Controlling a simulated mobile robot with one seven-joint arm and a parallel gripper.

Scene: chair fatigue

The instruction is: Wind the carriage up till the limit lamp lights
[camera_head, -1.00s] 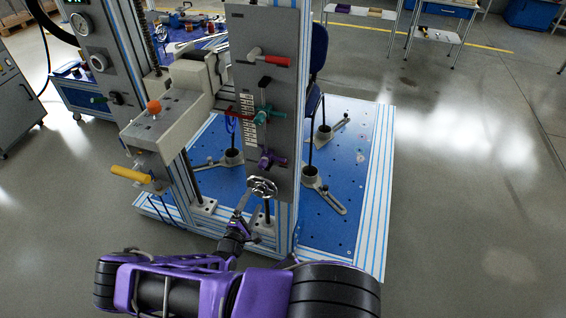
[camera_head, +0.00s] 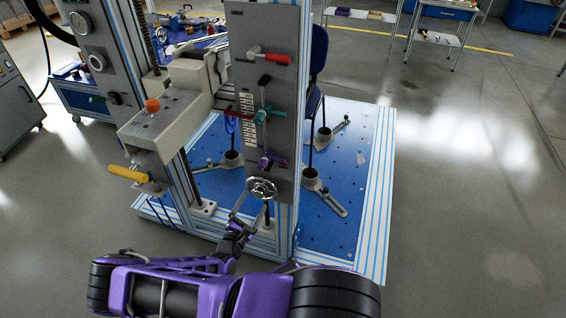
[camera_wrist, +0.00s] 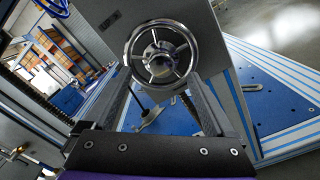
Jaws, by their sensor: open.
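A chrome handwheel (camera_head: 261,189) sits at the bottom of a grey upright panel (camera_head: 272,60). It faces me in the wrist view (camera_wrist: 161,53). My gripper (camera_head: 249,211) is open and empty just below and in front of the wheel; in the wrist view its fingers reach up on both sides towards the rim, and contact is unclear. A grey block (camera_head: 170,118), which may be the carriage, stands on the left column with an orange-red cap (camera_head: 152,105). I cannot tell whether this cap is the limit lamp. A red pointer (camera_head: 238,113) lies by a white scale (camera_head: 246,132).
A teal handle (camera_head: 266,113), a purple handle (camera_head: 270,160) and a red-gripped lever (camera_head: 275,58) stick out of the panel above the wheel. A yellow handle (camera_head: 127,173) juts out left. A blue base plate (camera_head: 350,190) lies behind. The floor at right is clear.

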